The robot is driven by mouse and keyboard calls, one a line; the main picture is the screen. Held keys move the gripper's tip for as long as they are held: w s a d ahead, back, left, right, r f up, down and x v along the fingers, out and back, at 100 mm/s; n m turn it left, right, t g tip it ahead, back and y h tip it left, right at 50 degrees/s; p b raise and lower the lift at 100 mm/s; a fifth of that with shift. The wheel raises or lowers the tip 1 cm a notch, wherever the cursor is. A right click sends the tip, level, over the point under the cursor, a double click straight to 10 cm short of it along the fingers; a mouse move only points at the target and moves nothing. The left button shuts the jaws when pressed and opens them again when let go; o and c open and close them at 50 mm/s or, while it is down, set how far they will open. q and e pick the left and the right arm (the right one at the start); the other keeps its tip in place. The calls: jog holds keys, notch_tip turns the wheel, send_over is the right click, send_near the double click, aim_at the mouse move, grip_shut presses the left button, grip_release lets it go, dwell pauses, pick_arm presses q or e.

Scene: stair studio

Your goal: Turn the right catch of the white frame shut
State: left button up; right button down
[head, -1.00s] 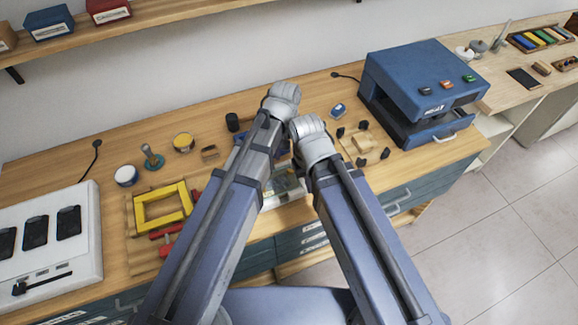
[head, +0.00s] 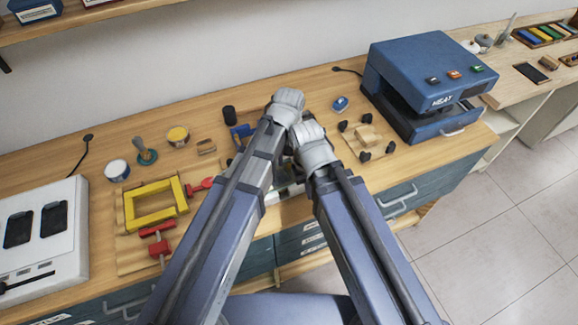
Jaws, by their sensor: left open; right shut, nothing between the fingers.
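My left gripper (head: 287,108) and my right gripper (head: 312,150) are close together over the middle of the bench, the left one higher in the picture. I see mainly their pale grey wrists from above, and their fingertips are hidden. A pale strip (head: 287,191) shows between my forearms and may be part of the white frame. The rest of that frame and its right catch are hidden behind my arms, so I cannot tell how the catch is turned. A blue piece (head: 241,132) sticks out left of my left arm.
Tins, a stamp and a black cylinder (head: 229,115) stand behind. A block with black knobs (head: 367,134) lies right, before a blue machine (head: 425,70). The white device (head: 72,265) is far left.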

pick_arm(q)
jog(key=shift+f, duration=0.55)
jog(key=shift+r, duration=0.1)
jog(key=shift+c, duration=0.3)
grip_shut()
